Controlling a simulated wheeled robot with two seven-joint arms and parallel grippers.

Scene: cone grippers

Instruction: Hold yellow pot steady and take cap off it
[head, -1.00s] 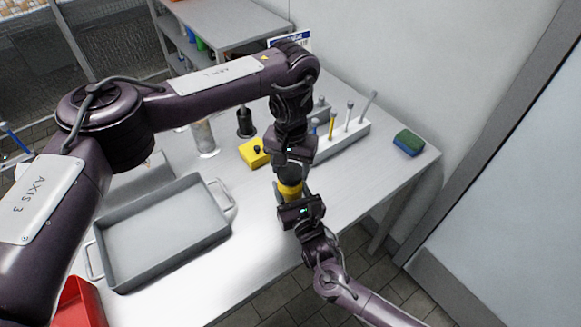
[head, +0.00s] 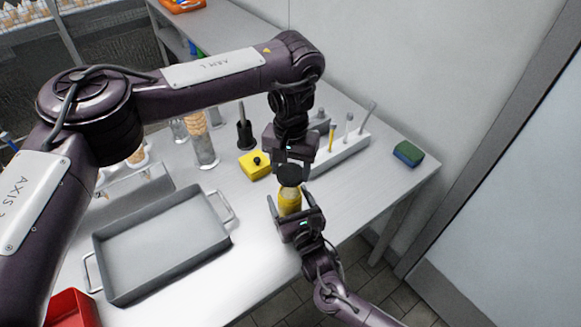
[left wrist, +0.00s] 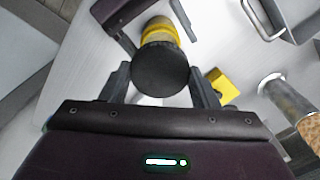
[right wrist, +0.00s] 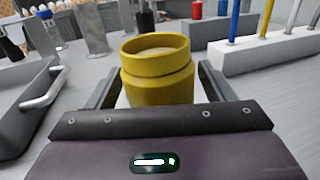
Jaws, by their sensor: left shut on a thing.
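The yellow pot (head: 290,201) stands near the table's front edge, its mouth open and uncapped in the right wrist view (right wrist: 158,75). The round black cap (head: 290,175) is off the pot, just above it in the head view; it also fills the middle of the left wrist view (left wrist: 160,70). My left gripper (head: 290,166) points down and is shut on the cap. My right gripper (head: 295,211) has its fingers spread on both sides of the pot, with a gap showing beside it in the right wrist view. The pot's base is hidden.
A grey tray (head: 222,238) lies to the left, with a red bin (head: 70,310) in front. Behind are a yellow block with a black knob (head: 254,172), a glass cylinder (head: 204,150) and a white rack of tools (head: 345,146). A green and blue sponge (head: 408,153) lies at right.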

